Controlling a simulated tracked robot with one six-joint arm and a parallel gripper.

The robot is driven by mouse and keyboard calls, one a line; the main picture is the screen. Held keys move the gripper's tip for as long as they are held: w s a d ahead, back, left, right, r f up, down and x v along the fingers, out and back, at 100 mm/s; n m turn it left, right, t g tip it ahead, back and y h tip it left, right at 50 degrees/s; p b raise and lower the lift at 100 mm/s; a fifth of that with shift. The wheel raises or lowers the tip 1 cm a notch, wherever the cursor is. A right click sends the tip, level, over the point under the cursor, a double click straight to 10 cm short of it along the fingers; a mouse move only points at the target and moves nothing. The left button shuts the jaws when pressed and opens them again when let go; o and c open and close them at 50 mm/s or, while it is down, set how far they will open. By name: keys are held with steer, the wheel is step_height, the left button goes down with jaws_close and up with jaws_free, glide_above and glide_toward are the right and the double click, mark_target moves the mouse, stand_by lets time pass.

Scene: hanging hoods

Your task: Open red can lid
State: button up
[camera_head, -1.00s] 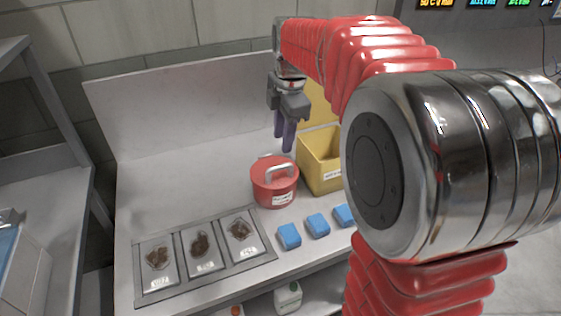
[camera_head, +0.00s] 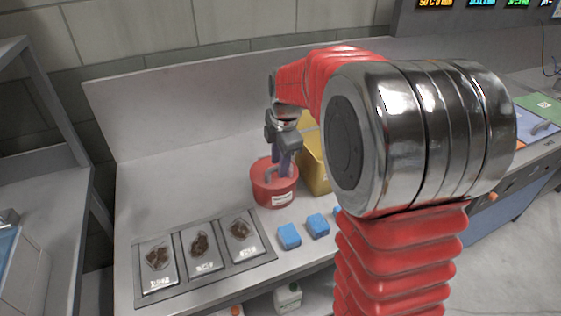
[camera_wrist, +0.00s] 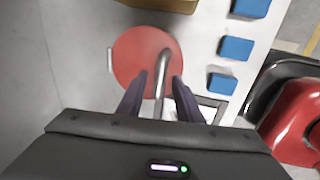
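The red can (camera_head: 274,191) stands upright on the bench with a white label on its front. Its red lid (camera_wrist: 134,58) is on, seen from above in the wrist view. A silver arched handle (camera_wrist: 164,72) crosses the lid; in the head view it is partly hidden by my gripper. My gripper (camera_head: 283,172) points down right over the lid. Its two purple fingers are apart, one on each side of the handle in the wrist view (camera_wrist: 156,90). Gaps show between the fingers and the handle. Whether the fingertips touch the lid cannot be told.
A yellow bin (camera_head: 314,165) stands close behind the can to the right. Several blue blocks (camera_head: 289,236) lie in front of it. A grey tray (camera_head: 225,268) with three dark samples lies to the front left. The bench's back left is clear.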

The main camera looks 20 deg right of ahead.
steer(key=shift+c, duration=0.2)
jaws_close()
stand_by(0.3)
steer(key=shift+r, duration=0.1)
